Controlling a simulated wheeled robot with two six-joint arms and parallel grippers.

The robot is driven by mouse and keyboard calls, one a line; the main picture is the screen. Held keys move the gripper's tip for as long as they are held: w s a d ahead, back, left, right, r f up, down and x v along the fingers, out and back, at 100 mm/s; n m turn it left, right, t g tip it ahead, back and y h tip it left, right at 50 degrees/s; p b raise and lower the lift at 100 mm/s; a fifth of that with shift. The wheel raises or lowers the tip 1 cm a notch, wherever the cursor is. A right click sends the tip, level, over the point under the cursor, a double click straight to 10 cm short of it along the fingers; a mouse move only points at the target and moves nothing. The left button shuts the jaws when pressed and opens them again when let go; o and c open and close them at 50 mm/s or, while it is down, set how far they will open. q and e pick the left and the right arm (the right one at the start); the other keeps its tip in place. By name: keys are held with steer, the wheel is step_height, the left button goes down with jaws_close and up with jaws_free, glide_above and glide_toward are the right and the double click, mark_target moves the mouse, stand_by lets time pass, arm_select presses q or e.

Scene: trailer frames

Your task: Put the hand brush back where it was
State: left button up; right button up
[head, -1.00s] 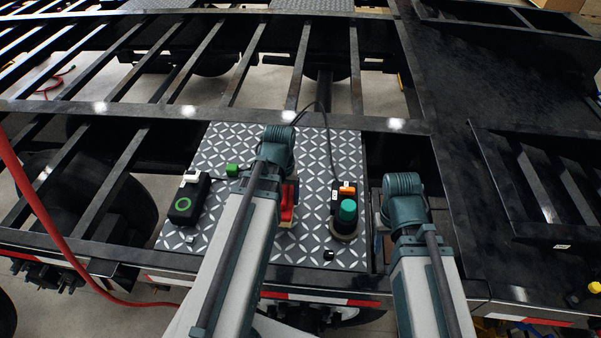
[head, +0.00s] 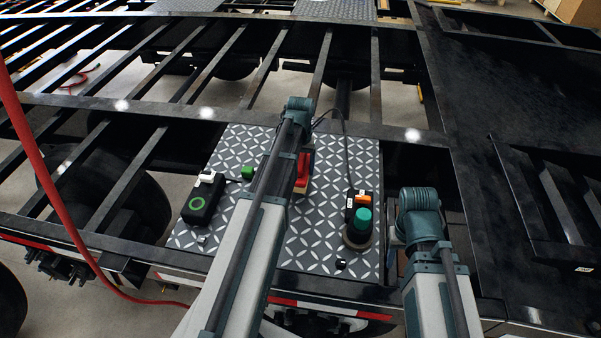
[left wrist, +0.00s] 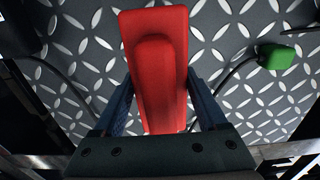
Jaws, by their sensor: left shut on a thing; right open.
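The hand brush (head: 303,172) is a red block with a pale tan lower part. In the head view it shows just right of my left arm, over the diamond-patterned plate, partly hidden by the arm. In the left wrist view the red brush body (left wrist: 160,62) fills the middle. My left gripper (left wrist: 160,100) is shut on it, one finger on each side. I cannot tell whether the brush touches the plate. My right gripper (head: 398,237) is open at the plate's right edge, mostly hidden under its own wrist.
A black box with a green ring (head: 198,204) and a green block (head: 247,172) are on the plate (head: 225,248), left of my left arm. A corded tool with a teal top (head: 362,220) stands right of the brush. Open gaps lie between the frame beams (head: 165,113).

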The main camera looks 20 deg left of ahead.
arm_select(q)
steer(key=shift+w+a, duration=0.1)
steer(key=shift+w, duration=0.1)
steer(key=shift+w+a, duration=0.2)
steer(key=shift+w, duration=0.4)
arm_select(e)
steer(key=shift+f, duration=0.1)
arm_select(q)
steer(key=f+b, duration=0.3)
steer(key=shift+s+f+b, duration=0.25)
steer(key=shift+f+b, duration=0.05)
steer(key=shift+b, duration=0.05)
arm_select(e)
step_height(320, 180, down, 4)
steer(key=shift+r, duration=0.25)
arm_select(q)
steer(key=shift+d, duration=0.1)
steer(key=shift+f, duration=0.15)
arm_select(e)
steer(key=shift+f, duration=0.15)
arm_select(q)
steer(key=o, duration=1.4)
